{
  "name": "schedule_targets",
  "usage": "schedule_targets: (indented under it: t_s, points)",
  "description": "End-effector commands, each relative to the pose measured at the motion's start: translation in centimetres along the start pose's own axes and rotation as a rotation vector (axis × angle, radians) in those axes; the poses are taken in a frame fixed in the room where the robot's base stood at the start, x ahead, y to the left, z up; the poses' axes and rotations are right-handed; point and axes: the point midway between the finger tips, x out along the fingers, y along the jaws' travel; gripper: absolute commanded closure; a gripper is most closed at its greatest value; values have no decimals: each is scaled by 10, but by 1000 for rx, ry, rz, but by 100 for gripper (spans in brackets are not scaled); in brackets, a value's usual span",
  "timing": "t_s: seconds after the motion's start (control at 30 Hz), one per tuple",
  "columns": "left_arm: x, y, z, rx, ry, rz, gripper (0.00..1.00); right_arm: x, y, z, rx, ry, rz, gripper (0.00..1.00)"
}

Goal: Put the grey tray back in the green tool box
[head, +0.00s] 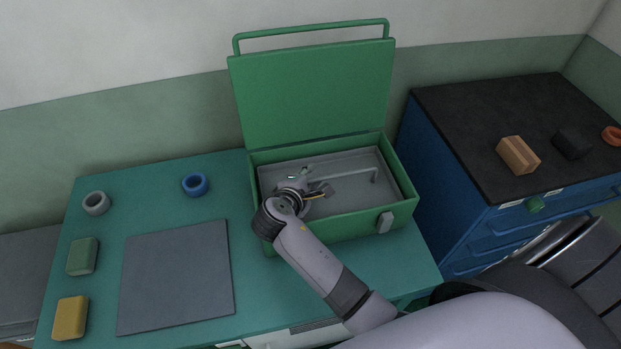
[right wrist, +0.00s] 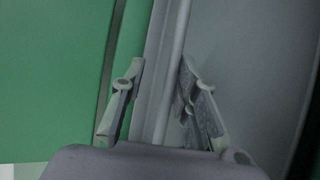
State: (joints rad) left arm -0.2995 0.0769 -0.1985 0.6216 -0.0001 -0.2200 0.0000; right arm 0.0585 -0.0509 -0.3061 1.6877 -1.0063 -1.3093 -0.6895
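The green tool box (head: 345,228) stands on the teal table with its lid (head: 315,95) up. The grey tray (head: 362,160) sits inside the box walls; its thin bar handle (head: 350,174) runs across it. My right gripper (head: 312,184) is over the left part of the tray, at the handle's left end. In the right wrist view its two fingers (right wrist: 160,95) stand apart on either side of the handle bar (right wrist: 174,75), with gaps visible. The tray floor (right wrist: 245,70) also shows there. My arm hides part of the box's front left. My left gripper is not in view.
A flat grey mat (head: 175,278) lies left of the box. A grey ring (head: 96,203), blue ring (head: 195,184), green block (head: 82,256) and yellow block (head: 70,318) lie around it. A blue cabinet (head: 440,200) with small items on top stands right.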

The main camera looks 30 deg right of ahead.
Motion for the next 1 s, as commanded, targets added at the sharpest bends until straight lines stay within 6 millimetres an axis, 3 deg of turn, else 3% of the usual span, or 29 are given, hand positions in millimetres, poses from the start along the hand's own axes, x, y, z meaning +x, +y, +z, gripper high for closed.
schedule_targets:
  t_s: [0.03,0.2,0.5,0.7,1.0]
  points:
    - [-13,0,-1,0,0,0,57,-12,2,1,-4,3,-7,72]
    - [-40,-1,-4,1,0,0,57,-48,4,2,-5,2,-8,72]
    - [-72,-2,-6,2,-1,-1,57,-102,2,1,-4,1,-7,72]
    - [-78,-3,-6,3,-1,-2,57,-115,-1,0,-2,0,-5,72]
    - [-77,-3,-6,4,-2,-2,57,-116,-2,0,-2,0,-4,72]
